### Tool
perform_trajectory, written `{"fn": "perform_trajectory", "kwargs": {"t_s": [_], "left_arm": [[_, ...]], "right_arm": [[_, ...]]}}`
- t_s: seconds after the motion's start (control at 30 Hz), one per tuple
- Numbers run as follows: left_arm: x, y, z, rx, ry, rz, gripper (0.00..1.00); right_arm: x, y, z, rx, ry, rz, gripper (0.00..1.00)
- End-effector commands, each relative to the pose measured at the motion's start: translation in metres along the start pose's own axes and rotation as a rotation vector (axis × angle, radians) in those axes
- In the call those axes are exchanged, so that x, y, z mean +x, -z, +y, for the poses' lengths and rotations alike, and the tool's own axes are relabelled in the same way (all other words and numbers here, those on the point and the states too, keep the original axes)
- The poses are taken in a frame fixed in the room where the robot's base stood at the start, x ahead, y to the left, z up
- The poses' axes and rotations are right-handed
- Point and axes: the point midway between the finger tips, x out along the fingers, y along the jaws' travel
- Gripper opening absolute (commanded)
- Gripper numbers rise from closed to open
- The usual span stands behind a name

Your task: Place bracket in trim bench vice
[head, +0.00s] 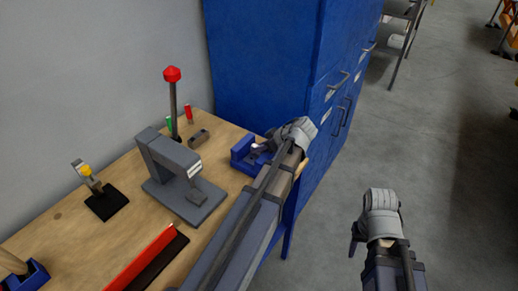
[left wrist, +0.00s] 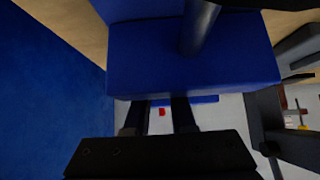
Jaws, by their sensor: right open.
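The blue trim bench vice (head: 243,156) stands on the right end of the wooden bench. My left gripper (head: 263,147) is right at the vice, coming from its right side. In the left wrist view, a large blue block of the vice (left wrist: 190,65) fills the upper middle and hides the fingertips. The two dark fingers (left wrist: 157,115) show apart below it, but what lies between their tips is hidden. A small pale piece at the vice in the head view may be the bracket; I cannot tell. My right gripper (head: 357,238) is open and empty above the floor.
A grey press-like fixture (head: 180,175), a red-knobbed lever (head: 173,95) and a small dark stand (head: 107,202) are on the bench. A red bar (head: 140,258) lies in front. A blue cabinet (head: 265,65) stands behind the vice.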

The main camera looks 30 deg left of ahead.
Motion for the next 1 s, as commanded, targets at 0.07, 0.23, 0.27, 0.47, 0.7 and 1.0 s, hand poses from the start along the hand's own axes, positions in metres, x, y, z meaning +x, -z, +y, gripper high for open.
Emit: {"fn": "perform_trajectory", "kwargs": {"t_s": [0.07,0.23,0.27,0.47,0.7,1.0], "left_arm": [[0.0,0.0,0.0,0.0,0.0,-0.002,0.32],[0.0,-0.001,0.0,0.0,0.0,-0.002,0.51],[0.0,-0.001,0.0,0.0,0.0,-0.002,0.53],[0.0,-0.001,0.0,0.0,0.0,-0.003,0.53],[-0.02,0.005,0.0,0.002,-0.001,-0.002,0.53],[-0.079,0.007,0.0,0.002,-0.002,-0.002,0.53]], "right_arm": [[0.0,0.0,0.0,0.0,0.0,0.0,0.5],[0.0,0.0,0.0,0.0,0.0,0.0,0.5],[0.0,0.0,0.0,0.0,0.0,0.0,0.5],[0.0,0.0,0.0,0.0,0.0,0.0,0.5],[-0.018,-0.001,0.002,0.0,0.0,0.0,0.5],[-0.061,-0.004,0.006,0.0,0.0,0.0,0.5]]}}
